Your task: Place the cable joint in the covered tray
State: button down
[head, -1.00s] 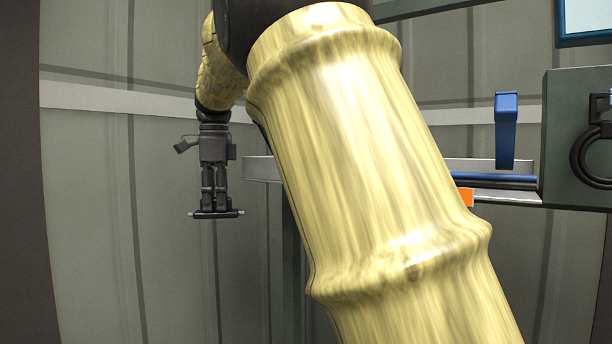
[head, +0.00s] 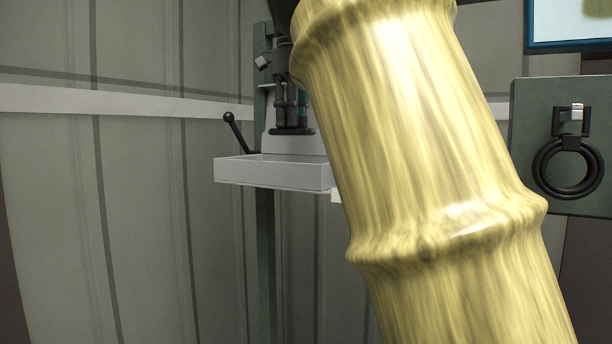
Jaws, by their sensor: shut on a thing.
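My gripper (head: 290,124) points down at upper centre in the head view. It is shut on the cable joint (head: 302,132), a short dark bar held level across the fingertips. A pale grey tray (head: 262,173) with a low front wall sits just below it in the picture. The joint shows above the tray's rim, in front of a pale upright panel (head: 272,144) at the tray's back. I cannot tell whether that panel is the tray's cover. My arm hides the tray's right end, and the tray's floor is hardly visible.
A black lever with a ball knob (head: 229,117) rises at the tray's left. A dark green post (head: 264,260) stands below the tray. At right are a green box (head: 530,130) with a black ring (head: 568,168) and a blue-framed panel (head: 570,45). The left is open.

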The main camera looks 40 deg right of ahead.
jog(key=shift+s+d, duration=0.25)
jog(key=shift+d, duration=0.15)
jog(key=shift+d+f, duration=0.15)
jog(key=shift+f, duration=0.05)
jog(key=shift+f+p, duration=1.5)
jog(key=shift+f, duration=3.2)
jog(key=shift+f, duration=0.15)
jog(key=c, duration=1.3)
grip_release()
notch_tip(320, 180, up, 12)
jog(key=b, duration=0.2)
jog(key=shift+d+b, duration=0.1)
jog(key=shift+b, duration=0.2)
